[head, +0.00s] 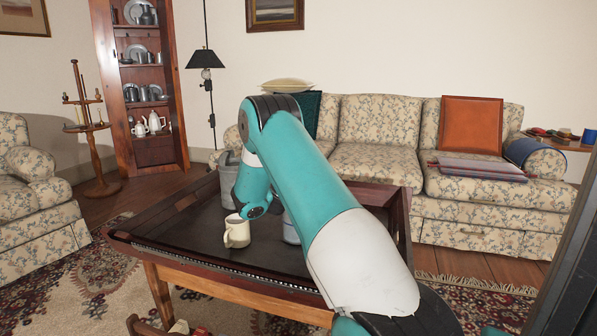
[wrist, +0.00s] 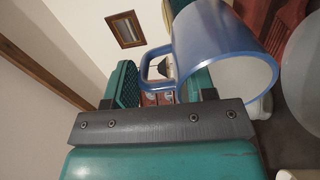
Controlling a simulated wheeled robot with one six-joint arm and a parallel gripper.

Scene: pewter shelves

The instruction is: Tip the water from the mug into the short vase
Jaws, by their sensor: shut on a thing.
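In the wrist view a blue mug (wrist: 215,48) with a pale inside is held by its handle between the fingers of my gripper (wrist: 160,88). Its mouth faces the lower right of that view; no water can be made out. In the head view my arm hides the gripper. A pale bluish vessel (head: 290,229) shows partly behind my arm above the table; I cannot tell whether it is the held mug or the short vase. A pale rounded thing (wrist: 304,75) at the right edge of the wrist view cannot be identified surely.
A cream mug (head: 237,233) stands on the dark tray-topped table (head: 185,232), left of my arm. A grey vessel (head: 229,172) stands farther back. A floral sofa (head: 375,160) is behind the table, and an armchair (head: 40,215) is at left. The table's left part is clear.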

